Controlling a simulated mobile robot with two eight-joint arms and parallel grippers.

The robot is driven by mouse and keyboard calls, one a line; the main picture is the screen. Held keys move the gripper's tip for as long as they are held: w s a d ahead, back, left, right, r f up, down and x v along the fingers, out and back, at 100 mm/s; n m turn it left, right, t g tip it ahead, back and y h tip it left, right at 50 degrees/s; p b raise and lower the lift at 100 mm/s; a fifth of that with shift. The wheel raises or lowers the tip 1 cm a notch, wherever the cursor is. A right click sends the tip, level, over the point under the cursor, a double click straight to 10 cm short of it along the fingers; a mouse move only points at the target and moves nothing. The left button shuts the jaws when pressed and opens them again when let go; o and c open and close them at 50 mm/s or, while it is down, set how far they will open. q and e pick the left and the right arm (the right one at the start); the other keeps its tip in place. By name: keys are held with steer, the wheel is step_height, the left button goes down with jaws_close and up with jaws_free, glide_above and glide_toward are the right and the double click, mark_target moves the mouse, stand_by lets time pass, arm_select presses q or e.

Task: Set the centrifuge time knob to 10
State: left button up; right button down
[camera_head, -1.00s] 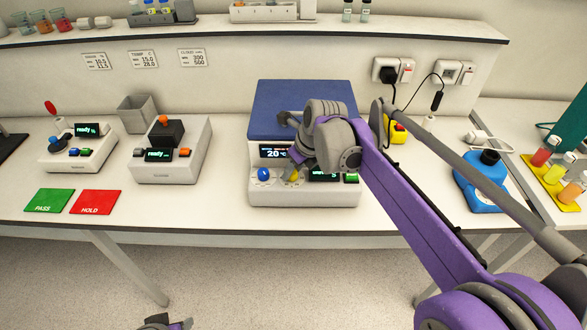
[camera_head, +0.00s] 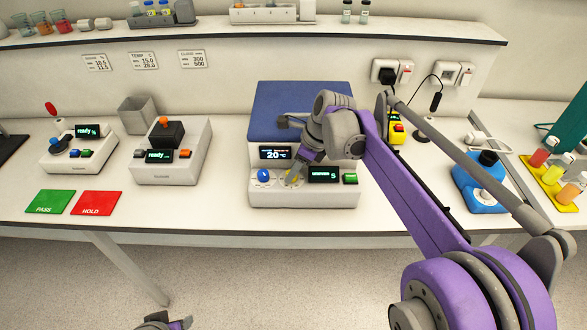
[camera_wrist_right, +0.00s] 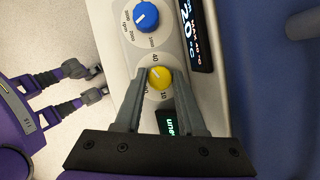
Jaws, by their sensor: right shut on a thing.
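The centrifuge (camera_head: 340,200) is a white box with a blue lid (camera_head: 270,105), on the bench in the middle of the head view. Its yellow knob (camera_wrist_right: 159,77) has a pale pointer mark, tilted to the upper left in the wrist view, and printed numbers including 40 and 10 around it. My right gripper (camera_wrist_right: 160,72) is shut on the yellow knob, one finger on each side. It also shows over the front panel in the head view (camera_head: 292,180).
A blue knob (camera_head: 264,176) sits beside the yellow one, and a green button (camera_head: 350,178) right of the display. An upper screen (camera_head: 276,153) reads 20 °C. A yellow box with a red button (camera_head: 398,130) stands behind my right arm.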

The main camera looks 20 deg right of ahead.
steer(key=shift+n+g, duration=0.4)
steer(key=shift+n, duration=0.7)
steer(key=c, duration=0.5)
jaws_free()
